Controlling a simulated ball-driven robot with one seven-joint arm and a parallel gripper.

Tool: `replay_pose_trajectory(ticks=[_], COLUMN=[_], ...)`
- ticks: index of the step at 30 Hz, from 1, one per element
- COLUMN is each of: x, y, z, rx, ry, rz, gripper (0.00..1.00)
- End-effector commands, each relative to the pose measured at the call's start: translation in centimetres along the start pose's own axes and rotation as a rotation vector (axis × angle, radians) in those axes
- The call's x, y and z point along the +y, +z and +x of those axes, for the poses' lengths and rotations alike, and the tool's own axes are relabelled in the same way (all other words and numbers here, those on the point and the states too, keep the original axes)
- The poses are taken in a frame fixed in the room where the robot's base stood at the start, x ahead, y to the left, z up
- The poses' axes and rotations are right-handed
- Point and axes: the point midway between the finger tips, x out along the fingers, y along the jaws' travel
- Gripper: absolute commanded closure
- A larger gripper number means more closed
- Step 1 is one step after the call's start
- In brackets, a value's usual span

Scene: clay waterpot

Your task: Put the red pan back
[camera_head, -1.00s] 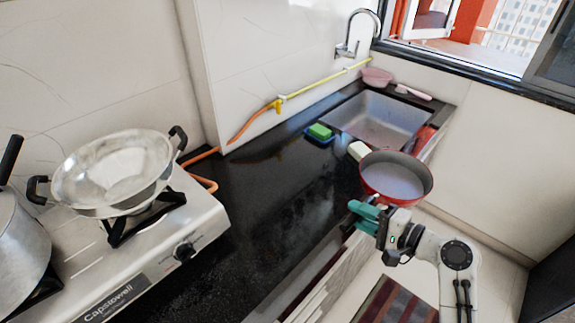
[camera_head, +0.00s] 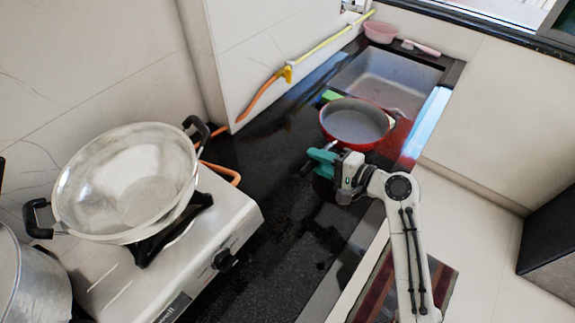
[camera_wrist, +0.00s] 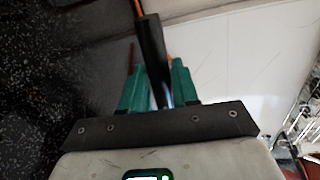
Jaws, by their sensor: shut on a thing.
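The red pan (camera_head: 352,122) with a grey inside shows in the head view over the black counter, at the near end of the sink. It looks roughly level; I cannot tell whether its base touches the counter. My gripper (camera_head: 322,160) with green fingers is at the pan's near left side. In the wrist view, my gripper (camera_wrist: 158,88) is shut on the pan's dark handle (camera_wrist: 150,45), which sticks out between the fingers. The pan's body is out of the wrist view.
A white stove (camera_head: 215,225) at left holds a large metal wok (camera_head: 128,185) and a metal pot (camera_head: 32,285). The sink (camera_head: 385,78) lies behind the pan, with a green sponge (camera_head: 330,96) close by. The black counter (camera_head: 285,225) between stove and pan is mostly clear.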

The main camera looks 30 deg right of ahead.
Motion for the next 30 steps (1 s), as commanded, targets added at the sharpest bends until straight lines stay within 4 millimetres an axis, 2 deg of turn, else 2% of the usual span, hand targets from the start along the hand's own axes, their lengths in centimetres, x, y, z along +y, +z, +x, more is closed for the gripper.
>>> replay_pose_trajectory(ticks=[6, 12, 23, 27, 30], x=[0.8, 3.9, 6.4, 8.3, 8.9], y=[1.2, 1.5, 1.8, 1.5, 1.4], z=[5.0, 8.3, 11.0, 11.3, 11.4], rx=[-0.002, 0.000, 0.001, 0.001, 0.001], ry=[-0.001, -0.001, 0.000, -0.001, -0.003], rz=[-0.005, -0.003, -0.005, -0.004, -0.005], gripper=[1.00, 1.00, 1.00, 1.00, 1.00])
